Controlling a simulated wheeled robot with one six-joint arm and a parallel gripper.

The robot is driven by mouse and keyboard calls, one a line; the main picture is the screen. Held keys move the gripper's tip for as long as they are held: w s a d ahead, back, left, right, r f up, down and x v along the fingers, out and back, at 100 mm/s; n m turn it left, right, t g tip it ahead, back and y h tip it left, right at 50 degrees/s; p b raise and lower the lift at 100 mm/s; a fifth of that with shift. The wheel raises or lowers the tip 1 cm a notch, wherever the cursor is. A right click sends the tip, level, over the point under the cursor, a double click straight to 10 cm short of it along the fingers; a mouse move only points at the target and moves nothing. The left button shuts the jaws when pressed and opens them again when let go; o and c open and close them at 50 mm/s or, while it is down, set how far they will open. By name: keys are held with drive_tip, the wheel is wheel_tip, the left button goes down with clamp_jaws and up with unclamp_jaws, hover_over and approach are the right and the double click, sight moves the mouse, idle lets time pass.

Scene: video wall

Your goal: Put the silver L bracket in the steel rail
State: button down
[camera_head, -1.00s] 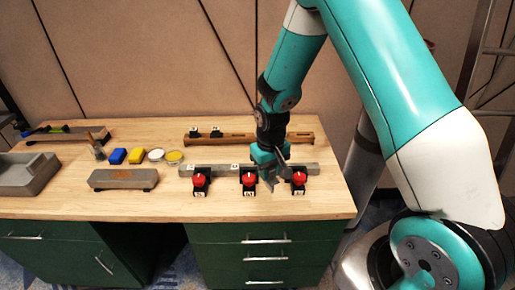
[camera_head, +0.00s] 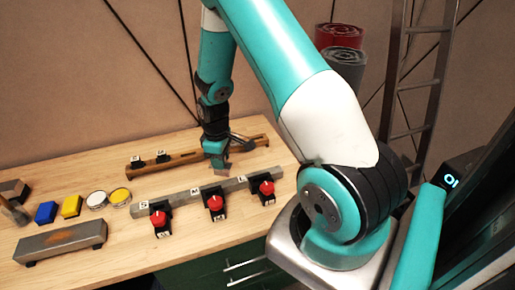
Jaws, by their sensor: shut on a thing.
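My gripper (camera_head: 217,162) points down between the two rails, close behind the grey steel rail (camera_head: 178,200). It is shut on a small grey piece, seemingly the silver L bracket (camera_head: 222,173), of which only a little shows below the jaws. The bracket appears apart from the rail, though its exact height is hard to tell. The steel rail lies across the bench with small white labels on top. Black blocks with red knobs (camera_head: 215,203) stand along its front side.
A wooden rail (camera_head: 190,158) with two black labelled pieces lies behind. Bare bench top shows at front middle.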

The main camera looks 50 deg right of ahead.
drive_tip(key=s+d+f+n, duration=0.1)
drive_tip(key=s+d+n, duration=0.2)
drive_tip(key=d, duration=0.3)
drive_tip(key=s+d+f+n, duration=0.1)
drive_tip(key=s+d+n, duration=0.2)
drive_tip(key=d, duration=0.4)
drive_tip(key=shift+a+f+b, duration=0.2)
drive_tip(key=shift+f+b, duration=1.25)
drive_tip(key=shift+f, duration=1.05)
drive_tip(key=shift+f+b, duration=0.4)
drive_tip(key=shift+f, duration=0.05)
drive_tip(key=shift+f+b, duration=0.55)
drive_tip(key=shift+f, duration=0.15)
drive_tip(key=shift+f, duration=0.15)
drive_tip(key=shift+f+b, duration=0.5)
drive_tip(key=shift+f, duration=0.05)
drive_tip(key=shift+f, duration=0.15)
drive_tip(key=shift+f+b, duration=0.6)
